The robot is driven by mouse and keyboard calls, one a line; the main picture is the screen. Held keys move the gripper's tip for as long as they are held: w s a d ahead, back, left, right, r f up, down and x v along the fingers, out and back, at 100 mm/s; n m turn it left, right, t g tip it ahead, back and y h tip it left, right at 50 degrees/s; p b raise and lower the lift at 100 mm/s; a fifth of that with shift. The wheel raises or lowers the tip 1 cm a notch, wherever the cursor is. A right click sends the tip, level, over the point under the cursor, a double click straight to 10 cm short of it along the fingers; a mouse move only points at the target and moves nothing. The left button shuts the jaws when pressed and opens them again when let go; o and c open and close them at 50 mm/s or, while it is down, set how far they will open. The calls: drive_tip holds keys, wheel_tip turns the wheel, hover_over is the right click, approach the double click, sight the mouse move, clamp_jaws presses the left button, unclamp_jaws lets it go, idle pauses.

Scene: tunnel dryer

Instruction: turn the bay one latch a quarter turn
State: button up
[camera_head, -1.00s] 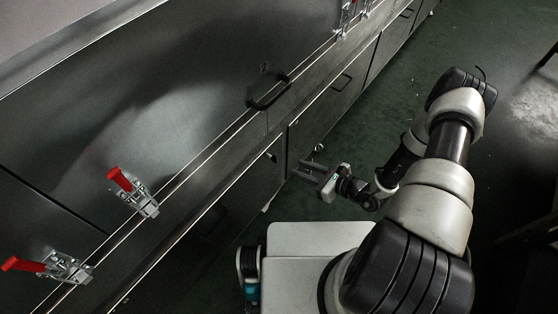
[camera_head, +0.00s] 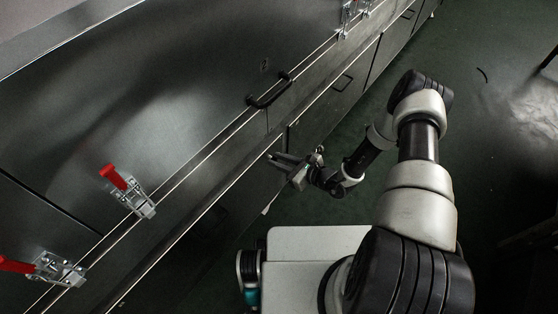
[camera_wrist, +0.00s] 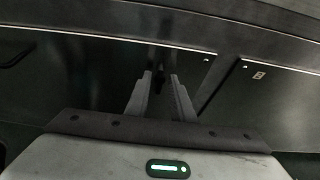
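My gripper (camera_head: 278,160) is close to the dark lower door panels of the dryer, under the long ledge. In the wrist view its two fingers (camera_wrist: 160,76) stand apart, with a gap between them. A small dark shape (camera_wrist: 158,84) shows in that gap against the dark panel; I cannot tell whether it is the bay one latch or whether the fingers touch it. In the head view, my gripper hides part of the panel, and no latch there can be clearly made out.
Red-handled toggle clamps (camera_head: 113,177) (camera_head: 16,264) sit on the upper panel at left, with more clamps (camera_head: 350,12) far back. A black handle (camera_head: 268,97) juts out above my gripper. Green floor (camera_head: 345,215) is open at right.

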clamp_jaws()
drive_tip(key=m+g+y+b, duration=0.1)
drive_tip(key=m+y, duration=0.1)
drive_tip(key=m, duration=0.2)
drive_tip(key=m+g+y+b, duration=0.1)
drive_tip(key=m+y+b, duration=0.1)
drive_tip(key=m, duration=0.2)
drive_tip(key=w+f+m+g+y+b, duration=0.1)
drive_tip(key=m+y+b, duration=0.1)
drive_tip(key=m, duration=0.3)
drive_tip(key=shift+d+f, duration=0.1)
drive_tip(key=shift+d, duration=0.3)
idle(0.3)
drive_tip(key=shift+m+y, duration=0.3)
drive_tip(key=shift+m, duration=0.1)
drive_tip(key=shift+o, duration=1.1)
unclamp_jaws()
drive_tip(key=shift+g, duration=0.4)
